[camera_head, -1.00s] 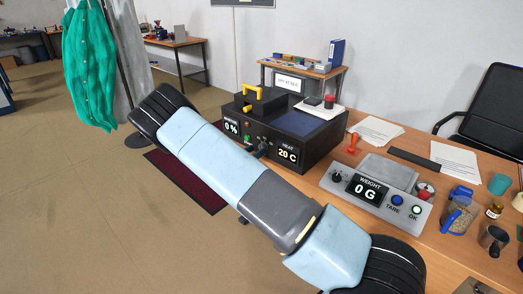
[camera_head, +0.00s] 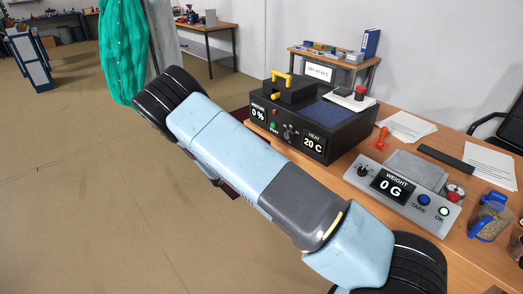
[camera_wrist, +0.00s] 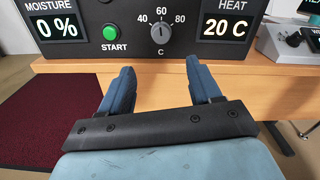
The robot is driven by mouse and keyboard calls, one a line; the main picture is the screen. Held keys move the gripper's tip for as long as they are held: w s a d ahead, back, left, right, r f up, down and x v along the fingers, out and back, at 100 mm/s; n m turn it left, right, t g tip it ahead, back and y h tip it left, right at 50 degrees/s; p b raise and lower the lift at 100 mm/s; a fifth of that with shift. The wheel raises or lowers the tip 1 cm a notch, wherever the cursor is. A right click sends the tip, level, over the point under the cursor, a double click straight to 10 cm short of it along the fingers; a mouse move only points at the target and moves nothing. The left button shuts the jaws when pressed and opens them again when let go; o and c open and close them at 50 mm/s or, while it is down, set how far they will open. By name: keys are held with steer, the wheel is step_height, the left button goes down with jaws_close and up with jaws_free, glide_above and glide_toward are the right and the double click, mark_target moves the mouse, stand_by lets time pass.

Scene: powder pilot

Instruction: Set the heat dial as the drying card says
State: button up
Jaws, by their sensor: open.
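The heat dial (camera_wrist: 160,33) is a grey knob on the front of the black dryer (camera_head: 340,130), with marks 40, 60 and 80 around it and a C below. I cannot tell its exact setting. In the head view the dial (camera_head: 289,132) sits left of the HEAT display (camera_head: 313,142), which reads 20 C. A small white card (camera_head: 319,72) stands behind the dryer; its print is too small to read surely. My gripper (camera_wrist: 160,68) is open and empty, just below the dial, its fingers apart and not visibly touching it. In the head view my arm hides the gripper.
A green START button (camera_wrist: 110,33) and the MOISTURE display (camera_wrist: 57,25), reading 0 %, are left of the dial. The table edge (camera_wrist: 275,80) runs below the dryer. A weighing scale (camera_head: 400,190) reading 0 G stands to the right. Open floor lies at left.

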mark_target(286, 136)
steer(key=w+d+m, duration=0.1)
steer(key=w+d, duration=0.1)
steer(key=d, duration=0.1)
steer(key=w+d+m, duration=0.1)
steer(key=w+d, duration=0.2)
steer(key=d, duration=0.1)
steer(key=w+d+m, duration=0.1)
steer(key=w+d, duration=0.2)
steer(key=d, duration=0.1)
steer(key=shift+w+d, duration=0.1)
steer(key=shift+d, duration=0.15)
stand_by(0.4)
